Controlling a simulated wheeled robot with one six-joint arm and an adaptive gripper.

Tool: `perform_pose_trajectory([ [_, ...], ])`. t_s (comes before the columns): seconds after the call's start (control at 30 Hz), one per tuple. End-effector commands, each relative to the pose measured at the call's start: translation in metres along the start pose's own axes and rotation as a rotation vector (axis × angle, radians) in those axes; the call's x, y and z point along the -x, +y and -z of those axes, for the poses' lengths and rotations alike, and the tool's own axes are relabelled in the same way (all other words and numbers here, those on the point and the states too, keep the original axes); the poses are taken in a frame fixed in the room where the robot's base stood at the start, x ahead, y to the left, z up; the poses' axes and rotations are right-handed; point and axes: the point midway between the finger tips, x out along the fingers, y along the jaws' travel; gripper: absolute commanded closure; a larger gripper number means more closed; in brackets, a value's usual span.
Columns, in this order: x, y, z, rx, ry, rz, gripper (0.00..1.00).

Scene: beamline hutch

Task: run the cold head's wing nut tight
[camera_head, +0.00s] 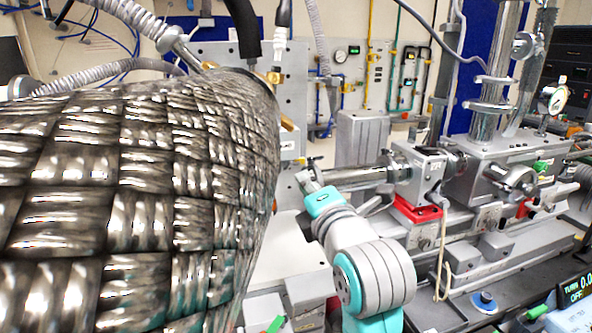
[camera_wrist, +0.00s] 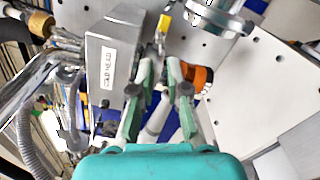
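The grey cold head box (camera_wrist: 108,60), with a "COLD HEAD" label, stands just left of my gripper's fingers in the wrist view. My gripper (camera_wrist: 161,66) is open, its two green fingers apart with nothing clearly held between them. A small yellow piece (camera_wrist: 163,24) lies just beyond the fingertips; I cannot tell whether it is the wing nut. In the head view my gripper is small at the end of my grey and teal arm, near the pale plate, and its fingers are unclear. The wing nut cannot be made out with certainty.
A large braided metal hose (camera_head: 140,200) blocks the left of the head view. Right of my arm are a metal tube (camera_head: 350,176) and a beamline chamber (camera_head: 500,165). An orange and black part (camera_wrist: 201,76) sits close to the right finger. A perforated plate (camera_wrist: 262,90) lies right.

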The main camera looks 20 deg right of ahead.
Motion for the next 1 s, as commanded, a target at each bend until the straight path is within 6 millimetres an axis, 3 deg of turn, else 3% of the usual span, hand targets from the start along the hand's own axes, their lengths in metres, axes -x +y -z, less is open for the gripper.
perform_pose_trajectory([
  [0.2,-0.04,0.0,0.0,-0.001,0.0,0.001,0.85],
  [0.4,-0.063,0.0,0.0,-0.001,0.0,0.0,0.85],
  [0.83,-0.071,0.0,0.0,-0.001,0.0,-0.001,0.85],
  [0.9,-0.071,0.0,0.0,-0.001,0.0,-0.001,1.0],
  [1.0,-0.071,0.0,0.0,-0.001,0.0,-0.001,1.0],
])
